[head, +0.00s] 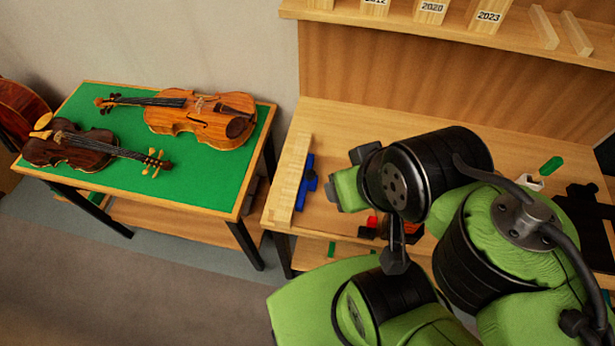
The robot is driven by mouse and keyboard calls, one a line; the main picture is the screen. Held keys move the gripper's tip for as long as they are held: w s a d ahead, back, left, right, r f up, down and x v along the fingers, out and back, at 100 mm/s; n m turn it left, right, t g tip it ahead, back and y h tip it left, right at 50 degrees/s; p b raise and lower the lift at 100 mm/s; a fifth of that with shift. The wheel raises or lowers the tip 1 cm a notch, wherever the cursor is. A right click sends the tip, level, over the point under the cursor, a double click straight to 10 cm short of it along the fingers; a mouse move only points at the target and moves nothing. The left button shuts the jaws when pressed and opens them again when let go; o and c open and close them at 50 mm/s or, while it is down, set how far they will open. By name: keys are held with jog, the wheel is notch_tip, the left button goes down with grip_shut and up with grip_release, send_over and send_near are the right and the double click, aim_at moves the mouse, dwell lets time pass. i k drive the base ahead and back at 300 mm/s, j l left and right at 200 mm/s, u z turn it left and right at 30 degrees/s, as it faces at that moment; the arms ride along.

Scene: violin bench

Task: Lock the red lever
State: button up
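A small bright red part (372,221), which may be the red lever, shows on the workbench just below and left of my arm's black joint. A darker red piece lies right beside it. Most of the area around it is hidden behind my green and black arm, so I cannot tell whether the lever is locked or what it is fixed to. My arm reaches over the bench from the lower right. I cannot make out my gripper's fingers; the arm's own links hide them.
A pale wooden board (290,180) and a blue clamp-like part (307,184) sit at the workbench's left end. A green-topped table (90,200) with two violins (205,118) (85,150) stands at left. A shelf (450,28) with dated wood blocks hangs above. Floor at lower left is clear.

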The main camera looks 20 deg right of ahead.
aim_at(372, 220)
jog(key=k+l, duration=0.5)
jog(key=k, duration=0.15)
jog(key=u, duration=0.45)
jog(key=i+l+u, duration=0.1)
jog(key=u, duration=0.35)
jog(key=l+u, duration=0.2)
jog(key=u, duration=0.25)
jog(key=l+u, duration=0.1)
jog(key=u, duration=0.35)
